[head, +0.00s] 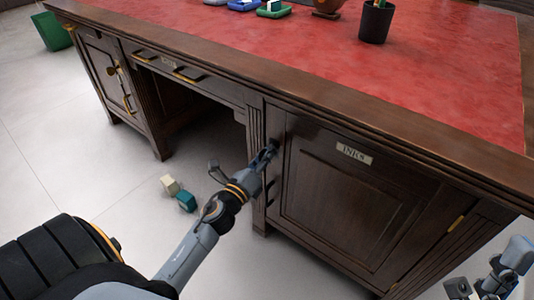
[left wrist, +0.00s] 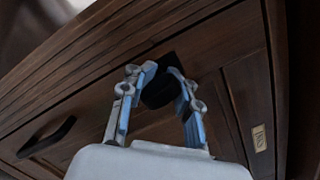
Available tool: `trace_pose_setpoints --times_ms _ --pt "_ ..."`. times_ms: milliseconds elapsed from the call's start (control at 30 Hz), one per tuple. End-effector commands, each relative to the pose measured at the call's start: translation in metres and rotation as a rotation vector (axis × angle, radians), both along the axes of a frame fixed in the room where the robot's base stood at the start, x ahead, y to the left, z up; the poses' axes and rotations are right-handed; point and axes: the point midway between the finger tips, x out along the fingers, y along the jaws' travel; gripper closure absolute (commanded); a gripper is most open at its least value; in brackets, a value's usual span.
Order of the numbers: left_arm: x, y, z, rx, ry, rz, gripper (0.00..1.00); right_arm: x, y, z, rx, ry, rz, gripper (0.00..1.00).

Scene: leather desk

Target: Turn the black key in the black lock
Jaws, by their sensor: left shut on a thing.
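My left gripper (head: 268,153) is at the upper left edge of the dark wooden cabinet door (head: 335,215) labelled INKS. In the left wrist view its two fingers (left wrist: 160,92) are closed on the black key (left wrist: 158,86), which is a dark shape between the fingertips against the wood. In the head view a small dark part of the key or lock (head: 275,144) shows just beyond the fingertips. The lock cannot be told apart from the key, and the key's angle is unclear. My right gripper (head: 507,268) is at the lower right corner, away from the door; its jaw opening is unclear.
A black door handle (head: 271,190) is just below my left gripper. The red leather desktop (head: 300,60) overhangs above. Two small blocks, cream (head: 170,185) and teal (head: 186,201), lie on the floor. A dark pen cup (head: 376,22) stands on top.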

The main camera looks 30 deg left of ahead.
Motion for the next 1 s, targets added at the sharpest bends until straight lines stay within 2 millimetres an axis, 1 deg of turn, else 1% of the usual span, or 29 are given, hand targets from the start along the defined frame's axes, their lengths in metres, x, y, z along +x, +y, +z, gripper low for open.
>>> trace_pose_setpoints --times_ms 33,67,100,167,467,567,667,1000 --pt "0.0 0.0 0.002 0.0 -0.004 -0.001 0.69 0.0 0.0 0.0 0.0 0.0 0.0 0.12" --pt "0.0 0.0 0.002 0.0 -0.004 -0.001 0.63 0.0 0.0 0.0 0.0 0.001 0.0 0.12" --pt "0.0 0.0 0.002 0.0 -0.003 0.0 0.55 0.0 0.0 0.0 -0.001 0.002 0.0 0.12" --pt "0.0 0.0 0.001 0.0 -0.002 -0.001 0.43 0.001 0.0 0.0 -0.001 0.003 0.001 0.12" --pt "0.0 0.0 0.0 -0.001 0.0 0.0 0.42 0.002 0.001 0.0 0.0 0.007 0.001 0.12" --pt "-0.005 -0.001 -0.001 -0.002 0.001 -0.001 0.42 0.002 0.001 0.0 0.001 0.006 0.001 0.12" --pt "-0.018 -0.001 -0.003 -0.004 0.002 0.002 0.42 0.001 0.001 0.0 -0.001 0.006 0.001 0.12" --pt "-0.089 -0.002 -0.01 -0.003 0.002 0.003 0.42 0.001 0.0 0.0 -0.002 0.006 0.0 0.12"
